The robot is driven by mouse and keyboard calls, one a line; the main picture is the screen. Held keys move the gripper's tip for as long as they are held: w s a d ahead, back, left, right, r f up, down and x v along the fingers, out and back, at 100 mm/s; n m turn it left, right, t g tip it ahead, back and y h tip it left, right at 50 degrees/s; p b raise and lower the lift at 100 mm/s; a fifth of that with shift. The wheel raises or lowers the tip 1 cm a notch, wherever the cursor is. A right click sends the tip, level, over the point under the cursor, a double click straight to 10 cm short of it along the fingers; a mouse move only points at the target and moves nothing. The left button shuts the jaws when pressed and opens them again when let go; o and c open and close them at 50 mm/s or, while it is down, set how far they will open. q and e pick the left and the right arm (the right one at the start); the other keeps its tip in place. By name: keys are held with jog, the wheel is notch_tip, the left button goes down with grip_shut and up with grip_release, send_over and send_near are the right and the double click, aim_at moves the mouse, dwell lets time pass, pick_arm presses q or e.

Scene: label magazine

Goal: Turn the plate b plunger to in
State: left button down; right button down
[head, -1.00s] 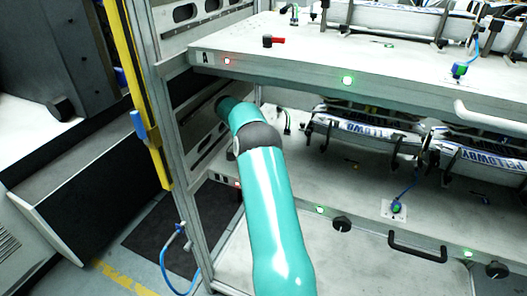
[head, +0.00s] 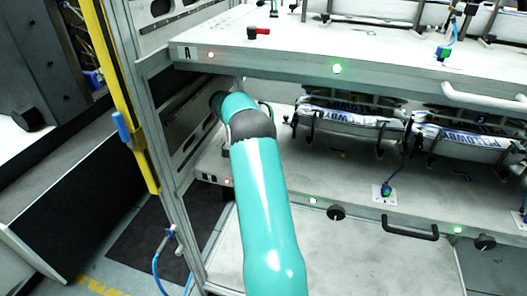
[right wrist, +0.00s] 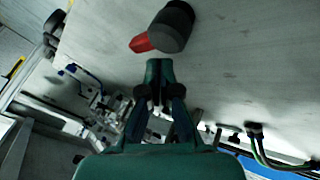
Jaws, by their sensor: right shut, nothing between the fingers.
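The plate b plunger shows in the right wrist view as a dark round knob (right wrist: 174,24) with a red lever (right wrist: 141,43) that points left. It stands on a grey plate surface (right wrist: 235,60). My right gripper (right wrist: 157,66) is shut and empty. Its tips are just below the knob in that view, and contact cannot be told. In the head view, my teal arm reaches in over the lower plate (head: 345,185), under plate A (head: 290,60). The arm hides its gripper and the lower plate's plunger there. My left gripper is not in view.
Another plunger with a red lever (head: 259,31) stands on plate A. Label stacks (head: 350,112) in black holders fill the lower plate's back right. A grey frame post (head: 150,130) is left of the arm. Cables (right wrist: 262,148) show in the right wrist view.

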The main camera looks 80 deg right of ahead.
jog(key=shift+w+a, duration=0.2)
jog(key=shift+w, duration=0.35)
jog(key=shift+s+a+f+b, duration=0.1)
jog(key=shift+a+b, duration=0.25)
jog(key=shift+b, duration=0.4)
jog(key=shift+s+a+b, duration=0.1)
jog(key=shift+a+b, duration=0.3)
jog(key=shift+b, duration=0.1)
